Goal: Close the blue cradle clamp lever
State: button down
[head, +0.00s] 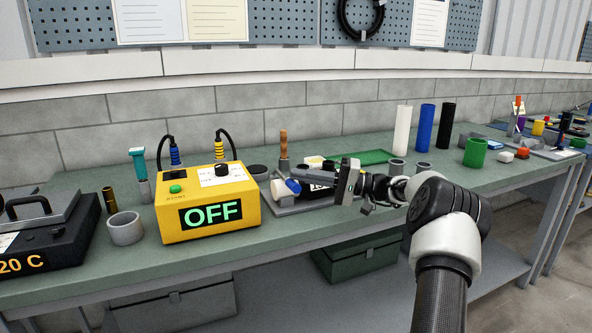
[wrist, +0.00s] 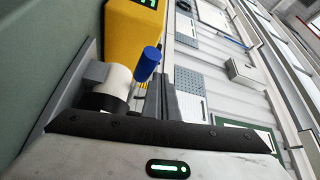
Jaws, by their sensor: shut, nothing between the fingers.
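The blue clamp lever (head: 292,186) shows as a short blue grip on the cradle (head: 290,210), just right of the yellow box. In the wrist view the blue lever (wrist: 148,65) stands out, tilted, from beside a white cylinder (wrist: 116,80). My gripper (head: 298,175) reaches in from the right, its grey fingers shut and empty. In the wrist view the gripper (wrist: 168,45) lies just right of the blue grip; I cannot tell whether they touch. My gripper and wrist hide part of the cradle.
The yellow box (head: 188,225) reading OFF stands close on the left. A wooden-handled tool (head: 283,148) stands behind the cradle. White, blue and black cylinders (head: 426,128) stand at the back right, near a green tray (head: 362,157). The front bench edge is clear.

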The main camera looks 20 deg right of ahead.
jog(key=shift+s+f, duration=0.15)
jog(key=shift+f, duration=0.45)
jog(key=shift+s+f, duration=0.15)
jog(key=shift+f, duration=0.45)
jog(key=shift+d, duration=0.1)
jog(key=r+p+v, duration=0.2)
jog(key=v, duration=1.5)
jog(key=shift+d+f, duration=0.15)
jog(key=shift+f, duration=0.05)
jog(key=shift+w, duration=0.15)
